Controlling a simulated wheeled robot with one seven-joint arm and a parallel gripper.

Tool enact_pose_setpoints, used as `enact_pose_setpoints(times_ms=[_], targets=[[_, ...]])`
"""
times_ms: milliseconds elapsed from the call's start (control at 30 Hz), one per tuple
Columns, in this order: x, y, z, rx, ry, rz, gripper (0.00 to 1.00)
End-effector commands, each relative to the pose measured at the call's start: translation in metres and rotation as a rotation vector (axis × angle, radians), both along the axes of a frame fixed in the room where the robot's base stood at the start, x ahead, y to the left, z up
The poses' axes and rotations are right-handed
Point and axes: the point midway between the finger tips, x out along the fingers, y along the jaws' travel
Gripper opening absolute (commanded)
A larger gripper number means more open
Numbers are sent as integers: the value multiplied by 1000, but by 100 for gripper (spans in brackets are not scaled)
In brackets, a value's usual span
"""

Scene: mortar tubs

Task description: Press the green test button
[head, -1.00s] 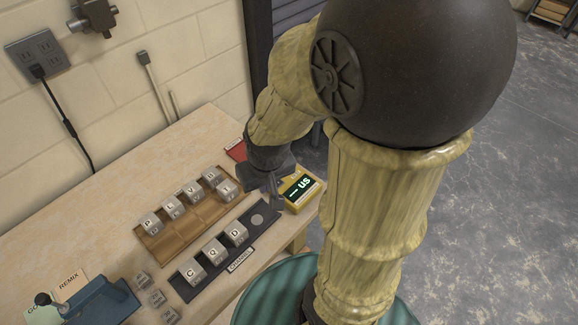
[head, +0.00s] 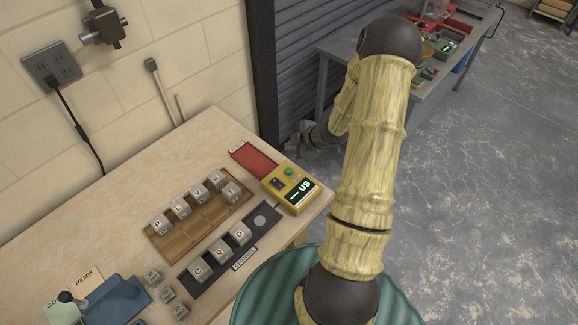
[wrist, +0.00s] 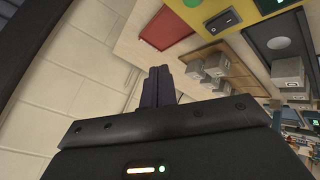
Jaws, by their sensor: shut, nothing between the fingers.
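The green test button (head: 289,171) is a small round cap on top of a yellow tester box (head: 276,190) at the bench's far right corner. The box has a dark switch and a lit display reading "US". In the wrist view the button (wrist: 193,2) is cut by the top edge, beside the dark switch. My gripper (head: 298,138) is beyond the bench's far edge, past the box and apart from the button. Its fingers (wrist: 158,84) are together and empty in the wrist view.
A red mat (head: 254,159) lies left of the box. A wooden rack (head: 203,222) and a dark tray (head: 229,258) hold several lettered cubes. A blue device (head: 112,304) stands at the front left. A dark shutter and another bench (head: 345,54) are behind.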

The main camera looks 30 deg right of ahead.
Motion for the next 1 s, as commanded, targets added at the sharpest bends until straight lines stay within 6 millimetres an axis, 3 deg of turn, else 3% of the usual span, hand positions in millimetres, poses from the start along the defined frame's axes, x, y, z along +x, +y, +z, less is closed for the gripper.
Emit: enact_pose_setpoints(times_ms=[567,1000], targets=[[-2,-3,-11,21,-56,75,0],[-2,-4,-59,20,-55,73,0]])
